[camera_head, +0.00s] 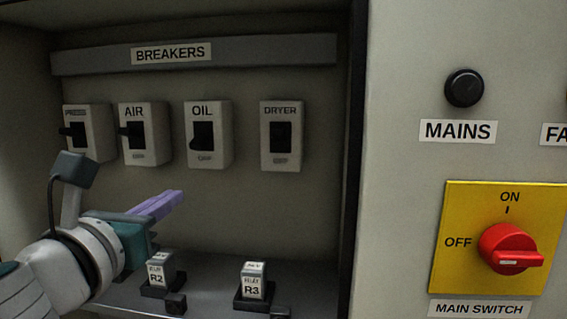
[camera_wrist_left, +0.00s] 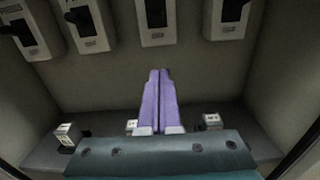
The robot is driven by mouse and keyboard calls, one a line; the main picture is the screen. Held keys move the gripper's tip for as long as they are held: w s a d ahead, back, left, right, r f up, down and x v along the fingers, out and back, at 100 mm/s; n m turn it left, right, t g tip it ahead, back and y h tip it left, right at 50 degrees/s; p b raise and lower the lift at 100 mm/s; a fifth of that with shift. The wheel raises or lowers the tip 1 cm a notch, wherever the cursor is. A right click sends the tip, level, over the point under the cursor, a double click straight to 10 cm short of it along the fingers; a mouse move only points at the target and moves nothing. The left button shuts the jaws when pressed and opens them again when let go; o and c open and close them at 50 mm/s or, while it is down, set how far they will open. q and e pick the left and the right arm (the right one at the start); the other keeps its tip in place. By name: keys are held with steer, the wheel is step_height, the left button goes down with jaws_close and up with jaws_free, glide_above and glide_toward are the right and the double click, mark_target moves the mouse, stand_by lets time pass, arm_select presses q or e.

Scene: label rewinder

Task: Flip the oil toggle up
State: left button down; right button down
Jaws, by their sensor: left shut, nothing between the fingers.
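The OIL breaker (camera_head: 209,135) is a pale box on the cabinet's back wall, between AIR and DRYER. Its black oil toggle (camera_head: 203,138) appears tilted down. In the left wrist view the oil toggle (camera_wrist_left: 156,13) shows near the top edge, straight above the fingertips. My left gripper (camera_head: 176,198) has purple fingers, shut and empty, below the OIL breaker and apart from it. The fingers also show in the left wrist view (camera_wrist_left: 158,76), closed side by side. My right gripper is not in view.
The PRESS (camera_head: 94,132), AIR (camera_head: 150,134) and DRYER (camera_head: 284,135) breakers flank OIL. Relays R2 (camera_head: 157,276) and R3 (camera_head: 253,283) stand on the ledge below. A red main switch (camera_head: 508,250) is on the panel at right. The wall under the breakers is clear.

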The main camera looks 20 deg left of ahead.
mark_target(199, 142)
arm_select(q)
steer(key=w+r, duration=0.1)
steer(key=w, duration=0.2)
steer(key=w+a+p, duration=0.1)
steer(key=w, duration=0.2)
steer(key=w+a+r, duration=0.1)
steer(key=w, duration=0.2)
steer(key=shift+a+r+p, duration=0.1)
steer(key=shift+r+p, duration=0.2)
steer(key=shift+s+r+p, duration=0.3)
steer(key=shift+r+p, duration=0.15)
steer(key=shift+r, duration=0.1)
